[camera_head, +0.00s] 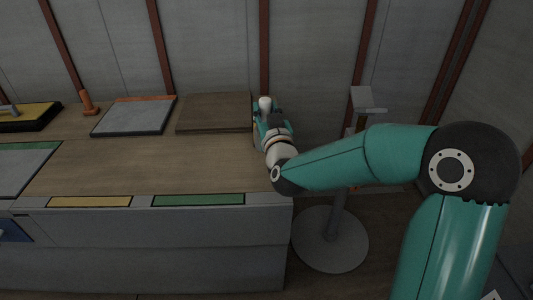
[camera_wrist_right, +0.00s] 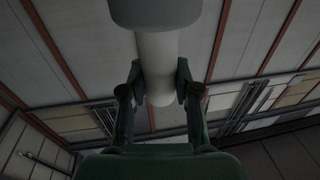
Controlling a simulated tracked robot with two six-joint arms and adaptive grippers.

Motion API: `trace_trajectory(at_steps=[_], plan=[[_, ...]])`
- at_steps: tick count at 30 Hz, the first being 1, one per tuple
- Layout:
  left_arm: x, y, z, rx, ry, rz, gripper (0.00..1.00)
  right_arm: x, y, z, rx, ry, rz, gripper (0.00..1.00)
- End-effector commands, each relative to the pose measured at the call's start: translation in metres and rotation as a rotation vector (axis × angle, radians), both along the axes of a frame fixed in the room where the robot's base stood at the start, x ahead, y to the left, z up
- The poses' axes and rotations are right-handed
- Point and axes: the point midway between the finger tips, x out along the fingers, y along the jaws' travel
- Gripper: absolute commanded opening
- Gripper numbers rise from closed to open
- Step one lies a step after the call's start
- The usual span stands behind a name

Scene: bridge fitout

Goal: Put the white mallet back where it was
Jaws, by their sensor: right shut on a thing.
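The white mallet (camera_head: 265,103) is in my right gripper (camera_head: 272,122), near the right end of the bench and in front of the back wall. In the right wrist view, the two fingers of my right gripper (camera_wrist_right: 158,88) close on the mallet's pale handle (camera_wrist_right: 157,60) from both sides. A wider grey-white part (camera_wrist_right: 155,12) of it is at the top edge of that view. In the head view the arm and gripper hide most of the mallet. My left gripper is not in view.
The wooden bench (camera_head: 150,170) has a clear middle. A brown board (camera_head: 214,112), a grey panel with an orange edge (camera_head: 133,117), an orange upright object (camera_head: 88,103) and a yellow tray (camera_head: 35,115) stand along its back. A stand with a round base (camera_head: 330,240) is right of the bench.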

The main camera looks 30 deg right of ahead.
Motion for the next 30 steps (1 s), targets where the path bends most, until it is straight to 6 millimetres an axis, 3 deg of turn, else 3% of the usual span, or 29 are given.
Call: trace_trajectory(at_steps=[1,6,14,22,30], plan=[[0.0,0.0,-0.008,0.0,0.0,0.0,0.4,0.0,0.0,-0.019,-0.001,0.002,0.0,0.0],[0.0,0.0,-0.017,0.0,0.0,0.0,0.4,0.0,0.0,-0.052,-0.002,-0.001,-0.001,0.0],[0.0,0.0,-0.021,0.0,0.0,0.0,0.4,0.0,0.0,-0.069,-0.002,-0.004,0.0,0.0],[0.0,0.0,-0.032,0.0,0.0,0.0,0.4,0.0,0.0,-0.105,-0.001,-0.002,0.0,0.0],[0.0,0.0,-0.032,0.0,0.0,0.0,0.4,0.0,-0.001,-0.107,-0.001,-0.006,-0.001,0.0]])
